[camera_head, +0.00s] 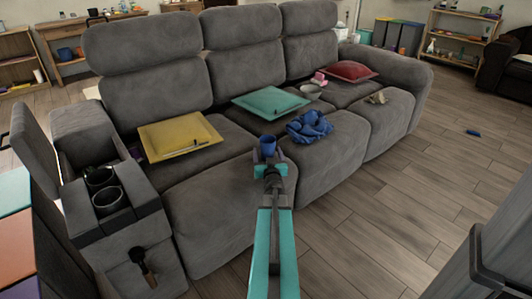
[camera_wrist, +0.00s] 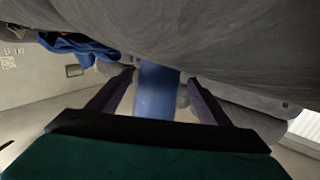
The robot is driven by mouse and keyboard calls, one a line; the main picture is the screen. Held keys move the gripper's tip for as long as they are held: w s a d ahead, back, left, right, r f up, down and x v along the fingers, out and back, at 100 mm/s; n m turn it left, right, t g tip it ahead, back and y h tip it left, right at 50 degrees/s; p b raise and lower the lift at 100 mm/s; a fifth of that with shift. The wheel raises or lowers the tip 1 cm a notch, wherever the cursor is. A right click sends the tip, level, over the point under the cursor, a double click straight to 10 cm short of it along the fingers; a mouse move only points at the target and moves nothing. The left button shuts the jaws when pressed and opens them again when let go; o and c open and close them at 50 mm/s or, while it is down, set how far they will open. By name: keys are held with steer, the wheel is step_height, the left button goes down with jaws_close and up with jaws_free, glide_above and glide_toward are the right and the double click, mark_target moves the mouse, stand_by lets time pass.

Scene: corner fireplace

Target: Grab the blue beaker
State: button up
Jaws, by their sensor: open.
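The blue beaker (camera_head: 267,146) stands at the front of the sofa's seat in the head view, just beyond my gripper (camera_head: 269,163). In the wrist view the blue beaker (camera_wrist: 157,92) lies between the two dark fingers of my gripper (camera_wrist: 161,78). The fingers are open, one on each side of it, with a gap showing on both sides. The beaker's lower part is hidden by my gripper in the head view.
A crumpled blue cloth (camera_head: 309,127) lies right of the beaker. A console with cup holders (camera_head: 105,205) is at left.

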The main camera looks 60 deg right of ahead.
steer(key=shift+x, duration=1)
steer(key=c, duration=1.1)
step_height(320, 180, up, 10)
steer(key=p, duration=0.4)
